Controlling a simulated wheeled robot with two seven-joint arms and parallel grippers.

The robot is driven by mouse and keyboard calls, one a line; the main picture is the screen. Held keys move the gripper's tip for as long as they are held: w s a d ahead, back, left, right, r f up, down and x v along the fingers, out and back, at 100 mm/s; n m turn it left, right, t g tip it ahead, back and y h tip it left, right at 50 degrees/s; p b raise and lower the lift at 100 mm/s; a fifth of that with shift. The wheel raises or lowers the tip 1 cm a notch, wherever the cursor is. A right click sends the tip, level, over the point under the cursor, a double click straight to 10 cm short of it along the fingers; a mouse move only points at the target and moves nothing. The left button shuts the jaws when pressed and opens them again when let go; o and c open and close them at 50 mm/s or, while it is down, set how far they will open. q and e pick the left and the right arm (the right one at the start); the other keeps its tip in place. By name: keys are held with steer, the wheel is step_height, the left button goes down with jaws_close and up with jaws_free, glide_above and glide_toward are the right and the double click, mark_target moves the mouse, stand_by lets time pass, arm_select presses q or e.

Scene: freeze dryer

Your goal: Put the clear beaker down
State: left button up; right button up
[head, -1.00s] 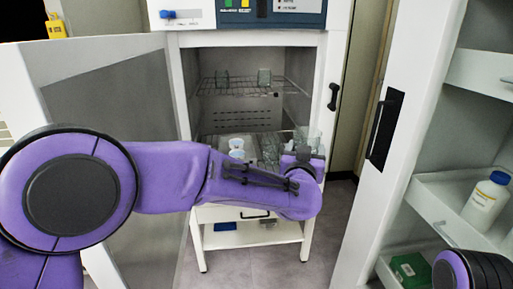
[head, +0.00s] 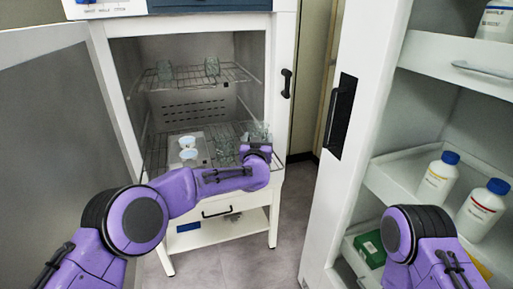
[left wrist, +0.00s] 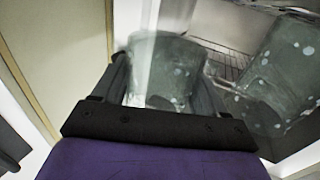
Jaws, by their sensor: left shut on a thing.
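The clear beaker (head: 260,130) is at the right front of the freeze dryer's lower wire rack (head: 206,133). My left gripper (head: 258,148) is at the chamber opening. In the left wrist view, its fingers (left wrist: 163,88) are shut on the beaker (left wrist: 165,62), one on each side. I cannot tell whether the beaker's base touches the rack. Another clear glass vessel (left wrist: 283,75) stands close to its right in the left wrist view. My right gripper is out of view; only part of its arm shows.
An open door (head: 45,130) is at left. A white cabinet (head: 335,130) with bottles (head: 438,182) is at right.

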arm_select(q)
steer(key=shift+w+f, duration=0.25)
steer(key=shift+f, duration=0.15)
steer(key=shift+w+f, duration=0.1)
steer(key=shift+f, duration=1.45)
steer(key=shift+f, duration=0.15)
steer(key=o, duration=1.2)
